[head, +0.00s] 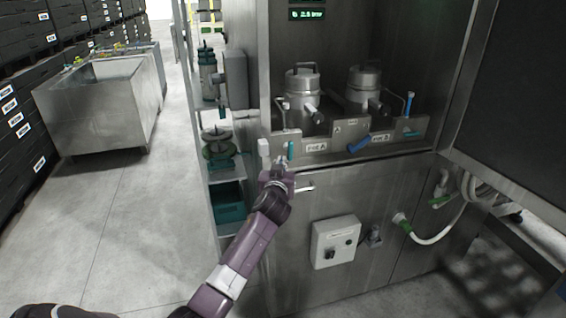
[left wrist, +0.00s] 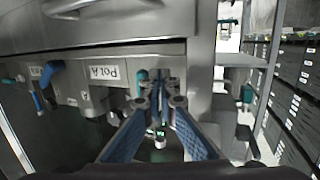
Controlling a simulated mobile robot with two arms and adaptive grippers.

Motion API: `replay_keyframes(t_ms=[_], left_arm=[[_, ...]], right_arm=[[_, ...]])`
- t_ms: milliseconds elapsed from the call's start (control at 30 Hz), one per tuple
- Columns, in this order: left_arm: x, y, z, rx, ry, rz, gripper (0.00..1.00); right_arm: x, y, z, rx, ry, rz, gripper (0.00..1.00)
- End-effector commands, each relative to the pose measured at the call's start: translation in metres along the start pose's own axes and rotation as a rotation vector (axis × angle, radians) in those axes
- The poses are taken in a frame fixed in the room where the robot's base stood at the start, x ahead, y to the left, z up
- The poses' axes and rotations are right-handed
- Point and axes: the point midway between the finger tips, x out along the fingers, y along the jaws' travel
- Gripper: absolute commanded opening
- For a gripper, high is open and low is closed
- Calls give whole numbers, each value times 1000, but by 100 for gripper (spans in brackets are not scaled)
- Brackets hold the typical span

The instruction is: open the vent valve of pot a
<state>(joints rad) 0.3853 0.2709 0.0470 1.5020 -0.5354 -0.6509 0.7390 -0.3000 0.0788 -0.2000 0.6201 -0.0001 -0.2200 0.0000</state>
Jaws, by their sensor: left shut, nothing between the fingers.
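Pot A (head: 303,88) is a lidded steel pot standing in the cabinet bay, behind a steel front panel with the label POT A (head: 316,147). A short teal handle (head: 291,150) stands upright at the panel's left end, beside that label. It also shows in the left wrist view (left wrist: 142,77), where the label (left wrist: 103,74) is upside down. My left gripper (head: 283,163) is shut and empty just below the teal handle. Its fingertips (left wrist: 161,86) are close beside the handle in the wrist view; I cannot tell whether they touch. My right gripper is out of view.
A second pot (head: 364,88) stands to the right, with a blue handle (head: 360,144) on the panel before it. A shelf rack (head: 226,115) with teal items stands close left of my gripper. A control box (head: 335,241) is below.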

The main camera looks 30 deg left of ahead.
Motion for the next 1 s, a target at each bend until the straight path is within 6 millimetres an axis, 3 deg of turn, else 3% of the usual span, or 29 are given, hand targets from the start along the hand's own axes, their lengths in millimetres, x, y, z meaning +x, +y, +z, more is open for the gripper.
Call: replay_keyframes(t_ms=[233,800,1000], left_arm=[[-6,0,0,0,-3,0,0],[-86,0,0,-1,-4,0,0],[-100,0,0,0,-1,-1,0]], right_arm=[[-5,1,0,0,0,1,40],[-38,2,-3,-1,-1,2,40],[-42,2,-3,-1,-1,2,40]])
